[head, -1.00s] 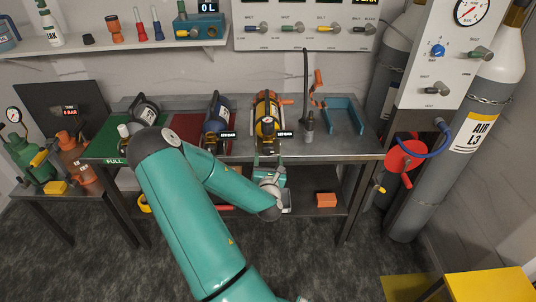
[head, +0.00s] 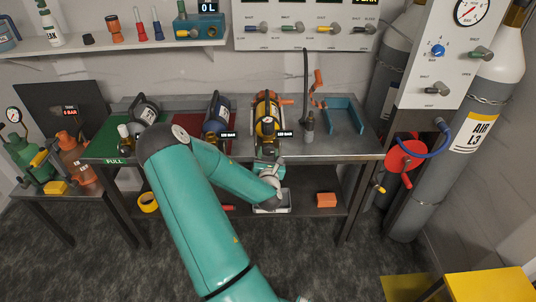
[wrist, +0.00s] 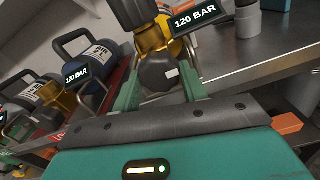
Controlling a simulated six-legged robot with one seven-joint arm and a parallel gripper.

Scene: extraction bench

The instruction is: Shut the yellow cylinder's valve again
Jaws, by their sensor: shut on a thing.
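The yellow cylinder (head: 266,106) lies on the steel bench with its valve end toward me. Its black valve knob (wrist: 158,72) sits below the brass valve body (wrist: 152,38) in the wrist view. My gripper (head: 268,152) is at the bench's front edge, directly in front of that valve. In the wrist view its two green fingers stand on either side of the black knob, shut on it. The view is tilted, so my gripper is rolled relative to the bench. A tag by the valve (wrist: 194,22) reads 120 BAR. The knob is mostly hidden in the head view.
A grey post with a hose (head: 309,125) stands close on the right. A teal cradle (head: 344,115) is farther right.

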